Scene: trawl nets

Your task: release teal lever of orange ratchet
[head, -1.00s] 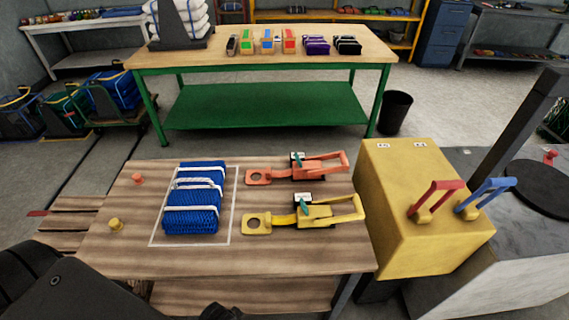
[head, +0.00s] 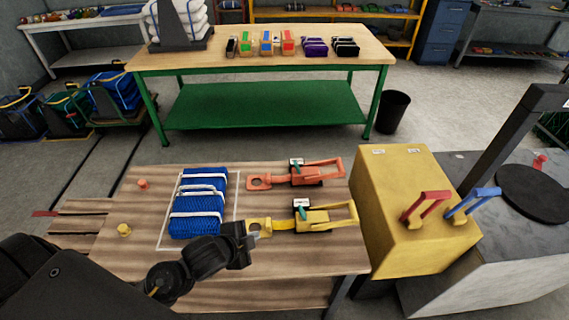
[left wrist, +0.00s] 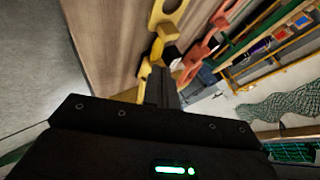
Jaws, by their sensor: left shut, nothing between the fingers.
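The orange ratchet (head: 315,173) lies on the wooden table, with its ring end to the left and its handle to the right. Its small teal lever (head: 295,163) stands up near the ratchet's middle, beside a small white label. The yellow ratchet (head: 318,217) lies in front of it and has its own teal lever (head: 299,209). My left gripper (head: 254,228) is shut and empty at the yellow ratchet's ring end; I cannot tell whether it touches. In the left wrist view, the closed fingers (left wrist: 160,85) point toward the yellow ratchet (left wrist: 168,14), with the orange ratchet (left wrist: 198,55) beyond. My right gripper is not in view.
A blue net bundle (head: 199,205) with white straps lies left of the ratchets, close to my left arm. A yellow box (head: 405,180) with red and blue handles stands to the right. Two small pegs, orange (head: 142,183) and yellow (head: 124,230), are at the table's left.

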